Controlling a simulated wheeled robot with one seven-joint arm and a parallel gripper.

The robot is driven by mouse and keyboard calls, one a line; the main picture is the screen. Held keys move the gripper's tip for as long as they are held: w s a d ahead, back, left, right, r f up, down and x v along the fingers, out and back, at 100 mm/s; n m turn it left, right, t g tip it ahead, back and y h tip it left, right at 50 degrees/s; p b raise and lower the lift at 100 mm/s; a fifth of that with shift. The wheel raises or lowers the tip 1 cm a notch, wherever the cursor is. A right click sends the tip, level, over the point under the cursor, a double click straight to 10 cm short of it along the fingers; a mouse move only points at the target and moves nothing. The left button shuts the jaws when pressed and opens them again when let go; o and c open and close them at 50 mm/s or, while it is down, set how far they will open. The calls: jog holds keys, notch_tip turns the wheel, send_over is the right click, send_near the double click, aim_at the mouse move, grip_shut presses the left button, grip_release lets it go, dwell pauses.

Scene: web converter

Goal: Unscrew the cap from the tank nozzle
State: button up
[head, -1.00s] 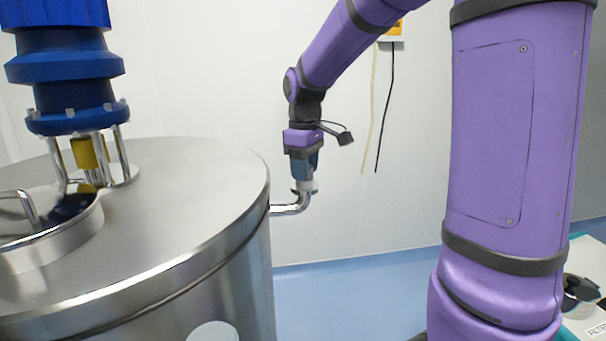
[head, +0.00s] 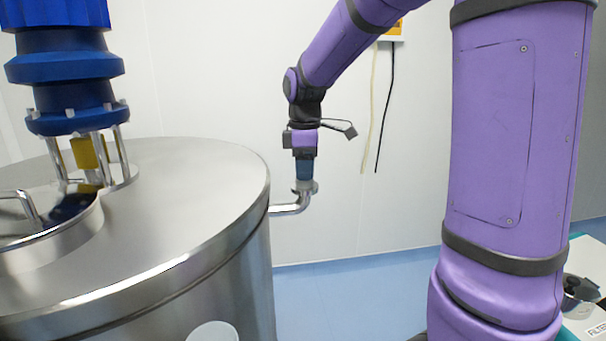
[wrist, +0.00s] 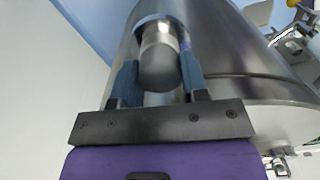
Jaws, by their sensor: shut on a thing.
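The steel tank (head: 200,180) stands at the left in the head view. Its bent nozzle (head: 288,209) comes out of the right side and turns upward. My gripper (head: 304,178) points down over the nozzle's upper end. In the wrist view the grey round cap (wrist: 159,68) sits between the two blue fingers of my gripper (wrist: 158,82), which are shut on it from both sides. In the head view the fingers mostly hide the cap. I cannot tell how far it is turned on the nozzle.
A blue motor housing (head: 70,70) stands on the tank lid. A white wall (head: 220,70) is close behind the nozzle, with hanging cables (head: 387,110) to the right. The blue floor (head: 350,300) is clear below. A bench with a dark-topped container (head: 578,292) is at the far right.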

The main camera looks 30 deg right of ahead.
jog(key=o, duration=1)
jog(key=m, duration=0.4)
jog(key=shift+m, duration=2.1)
